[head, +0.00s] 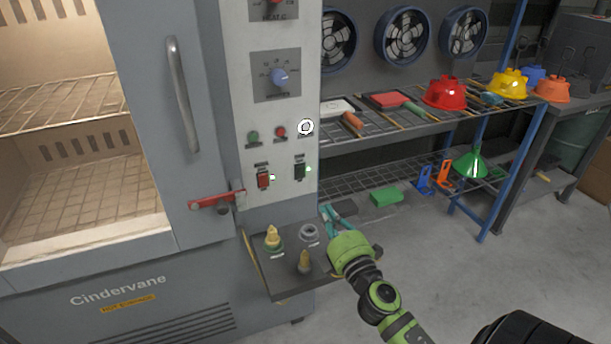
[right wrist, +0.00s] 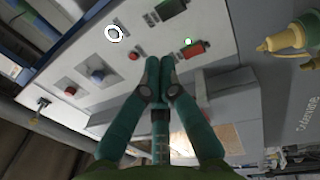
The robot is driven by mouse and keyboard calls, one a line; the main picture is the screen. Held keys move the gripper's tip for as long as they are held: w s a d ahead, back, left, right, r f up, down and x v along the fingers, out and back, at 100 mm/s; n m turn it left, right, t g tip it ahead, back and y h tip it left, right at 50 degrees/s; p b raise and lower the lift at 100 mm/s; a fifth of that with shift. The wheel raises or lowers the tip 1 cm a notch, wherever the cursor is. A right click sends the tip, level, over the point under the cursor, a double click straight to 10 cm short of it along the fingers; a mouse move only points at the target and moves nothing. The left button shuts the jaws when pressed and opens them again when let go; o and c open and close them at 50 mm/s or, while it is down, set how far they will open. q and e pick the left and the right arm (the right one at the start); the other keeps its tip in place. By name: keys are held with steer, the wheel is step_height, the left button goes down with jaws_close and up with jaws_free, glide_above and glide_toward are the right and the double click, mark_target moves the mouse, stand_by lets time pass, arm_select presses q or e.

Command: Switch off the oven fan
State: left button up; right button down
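The grey oven's white control panel (head: 283,105) carries two rocker switches low down: a red one (head: 263,180) at left and a dark green one (head: 300,170) at right. My left gripper is not in view.
A small shelf (head: 280,285) with brass and grey fittings juts out below the panel. A red-handled latch (head: 215,200) is at its left. The panel also has a blue knob (head: 279,77), small buttons and a white ring (head: 306,127). A rack (head: 400,140) with tools stands at right.

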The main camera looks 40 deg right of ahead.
mark_target(302, 167)
steer(key=shift+w, duration=0.1)
steer(key=p+x, duration=0.2)
steer(key=x, duration=1)
steer(key=shift+w+d, duration=0.1)
steer(key=shift+w, duration=0.15)
steer(key=shift+w+d, duration=0.15)
steer(key=shift+w, duration=0.5)
steer(key=p, duration=0.2)
steer(key=r+g+p, duration=0.1)
steer(key=p, duration=0.1)
steer(key=shift+w+d+r, duration=0.1)
steer(key=shift+w+r, duration=0.05)
steer(key=shift+w, duration=0.1)
steer(key=shift+f+b, duration=0.5)
steer(key=shift+b, duration=0.15)
steer(key=shift+s, duration=0.1)
